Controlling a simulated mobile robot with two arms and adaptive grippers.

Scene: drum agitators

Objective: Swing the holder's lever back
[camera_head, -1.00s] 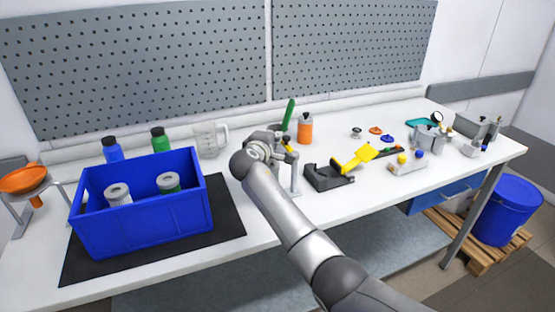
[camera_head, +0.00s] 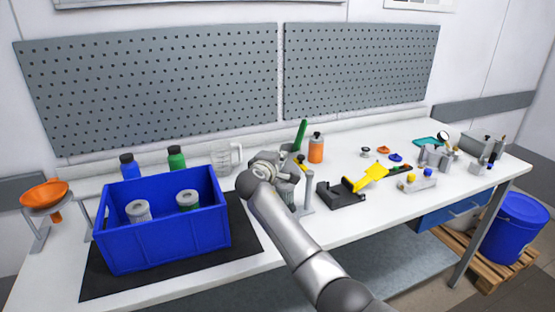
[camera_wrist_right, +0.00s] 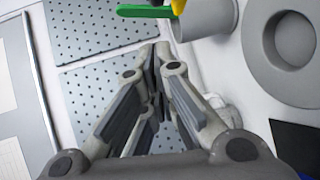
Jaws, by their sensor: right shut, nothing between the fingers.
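A green lever (camera_head: 301,135) stands up, tilted slightly right, at a grey metal holder (camera_head: 306,196) at the middle of the bench. A small yellow part shows at the lever's foot. My right arm's wrist covers much of the holder in the head view. In the right wrist view, my right gripper (camera_wrist_right: 156,58) is shut and empty, its fingertips pointing up the picture. The green lever (camera_wrist_right: 145,12) lies above the fingertips there, apart from them in the picture, beside a grey cylinder (camera_wrist_right: 208,18). Contact cannot be told in the head view. My left gripper is out of view.
A blue crate (camera_head: 165,240) with cans stands on a black mat to the left. A black base with a yellow arm (camera_head: 370,176) lies further right. A measuring jug (camera_head: 226,158) stands behind.

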